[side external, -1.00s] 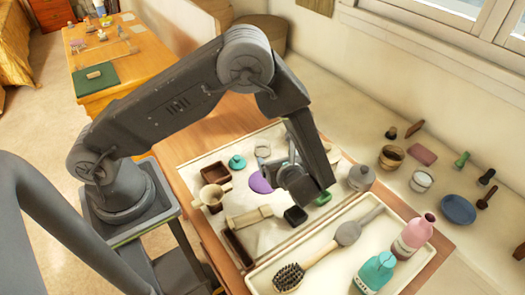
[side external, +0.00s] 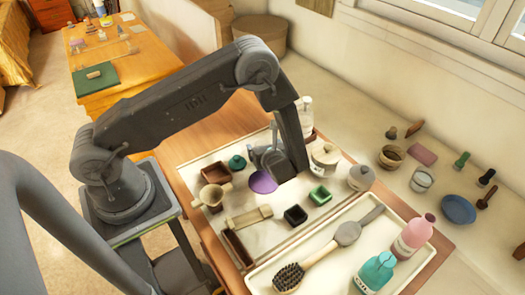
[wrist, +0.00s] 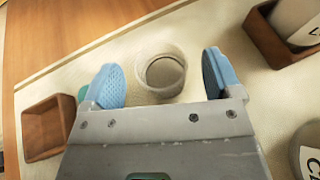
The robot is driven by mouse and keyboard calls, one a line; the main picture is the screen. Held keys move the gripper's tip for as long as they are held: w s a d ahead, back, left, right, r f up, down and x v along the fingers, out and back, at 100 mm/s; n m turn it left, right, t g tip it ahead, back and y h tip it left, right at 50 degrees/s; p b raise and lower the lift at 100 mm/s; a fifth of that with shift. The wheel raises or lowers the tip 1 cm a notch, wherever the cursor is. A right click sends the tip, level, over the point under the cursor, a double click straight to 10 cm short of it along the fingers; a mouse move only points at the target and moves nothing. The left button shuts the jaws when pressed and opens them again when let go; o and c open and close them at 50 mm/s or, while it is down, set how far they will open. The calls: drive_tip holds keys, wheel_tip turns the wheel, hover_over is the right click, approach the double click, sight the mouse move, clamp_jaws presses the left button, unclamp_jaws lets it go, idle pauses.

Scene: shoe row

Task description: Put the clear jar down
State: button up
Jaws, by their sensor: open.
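The clear jar (wrist: 160,72) stands on the cream mat (wrist: 60,62) in the wrist view, with its open round mouth facing up. My gripper (wrist: 161,82) is open, with one blue fingertip to each side of the jar and a gap on both sides. The fingers do not appear to touch the jar. In the side external view my gripper (side external: 266,158) is low over the back part of the mat, and it hides the jar there.
Near my gripper are a purple disc (side external: 263,182), a teal round piece (side external: 237,162), a brown box (side external: 215,173) and a lidded pot (side external: 325,155). A white bottle (side external: 305,113) stands behind. A cream tray (side external: 258,281) holds a brush and bottles in front.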

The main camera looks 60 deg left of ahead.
drive_tip(key=shift+x, duration=0.9)
drive_tip(key=c, duration=1.1)
drive_tip(key=shift+r, duration=0.1)
